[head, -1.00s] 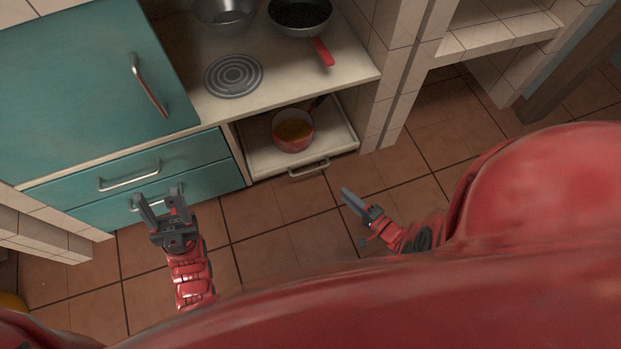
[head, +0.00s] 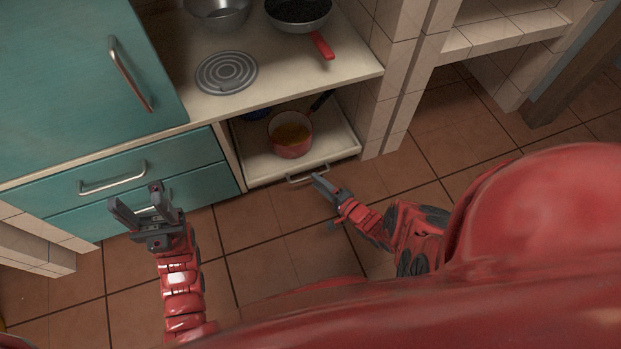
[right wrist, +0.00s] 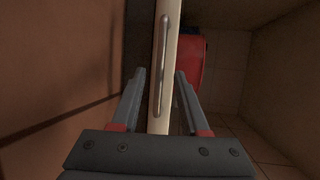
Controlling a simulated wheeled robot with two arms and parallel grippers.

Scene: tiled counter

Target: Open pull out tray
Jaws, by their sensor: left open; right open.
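The pull-out tray (head: 260,168) is a cream shelf low in the open compartment under the counter, with a metal bar handle (head: 300,178) on its front edge. My right gripper (head: 318,181) is open and empty, right by the handle in the head view. In the right wrist view, the handle (right wrist: 162,65) and front edge of the tray (right wrist: 170,110) run between the two open fingers (right wrist: 158,88). I cannot tell how deep the fingers reach around the handle. My left gripper (head: 136,204) is open and empty, in front of the teal drawers.
A red pot (head: 291,148) with a dark handle stands on the tray, with a blue item behind it. Teal drawers (head: 190,187) are left of the tray. A pan (head: 298,12) and a bowl (head: 217,10) sit on the counter above. The tiled floor (head: 270,225) in front is clear.

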